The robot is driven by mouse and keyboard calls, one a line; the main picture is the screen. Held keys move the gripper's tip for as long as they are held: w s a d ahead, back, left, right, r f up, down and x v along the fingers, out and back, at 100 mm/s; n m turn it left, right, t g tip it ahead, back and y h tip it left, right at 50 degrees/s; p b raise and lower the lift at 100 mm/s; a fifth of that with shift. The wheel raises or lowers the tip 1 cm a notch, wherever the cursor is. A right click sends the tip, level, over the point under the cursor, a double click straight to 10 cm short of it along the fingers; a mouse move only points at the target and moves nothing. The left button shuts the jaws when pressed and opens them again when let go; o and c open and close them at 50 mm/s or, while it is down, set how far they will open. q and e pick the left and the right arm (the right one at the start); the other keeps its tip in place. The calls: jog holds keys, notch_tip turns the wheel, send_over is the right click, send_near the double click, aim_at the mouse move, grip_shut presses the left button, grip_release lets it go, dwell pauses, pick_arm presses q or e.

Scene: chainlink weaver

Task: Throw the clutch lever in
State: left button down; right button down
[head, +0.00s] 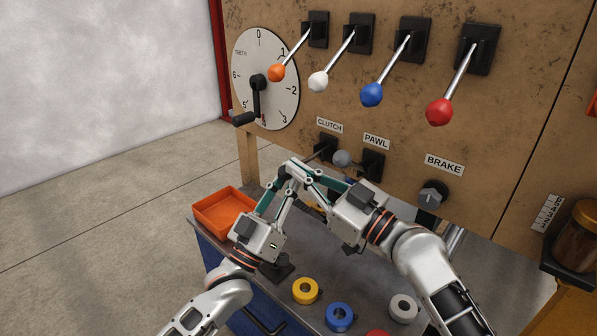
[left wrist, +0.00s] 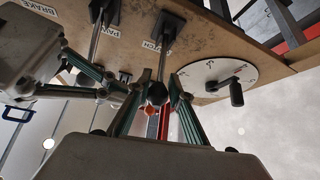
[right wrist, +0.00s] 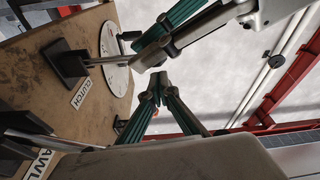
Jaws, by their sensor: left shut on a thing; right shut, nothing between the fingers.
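The clutch lever sticks out from a black mount (head: 328,148) under the CLUTCH label (head: 329,126). Its rod (right wrist: 105,60) shows in the right wrist view. My left gripper (head: 289,172) is shut on the lever's outer end, and its fingers mostly hide that end in the head view. In the left wrist view the lever's rod (left wrist: 161,65) runs down to a dark end between the left fingertips (left wrist: 157,94). My right gripper (head: 303,170) is shut and empty, right beside the left fingers; its fingertips (right wrist: 150,97) also show in the right wrist view.
The pawl lever's grey knob (head: 342,158) is close to the right of the clutch lever. A dial (head: 277,56) with a crank is up left; several coloured-knob levers hang above. An orange tray (head: 224,209) and rings, such as a yellow one (head: 305,290), lie on the bench below.

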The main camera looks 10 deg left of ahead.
pick_arm(q)
jog(key=shift+a+r, duration=0.1)
jog(key=shift+r, duration=0.1)
pick_arm(e)
jog(key=shift+w+f, duration=0.1)
jog(key=shift+f, duration=0.1)
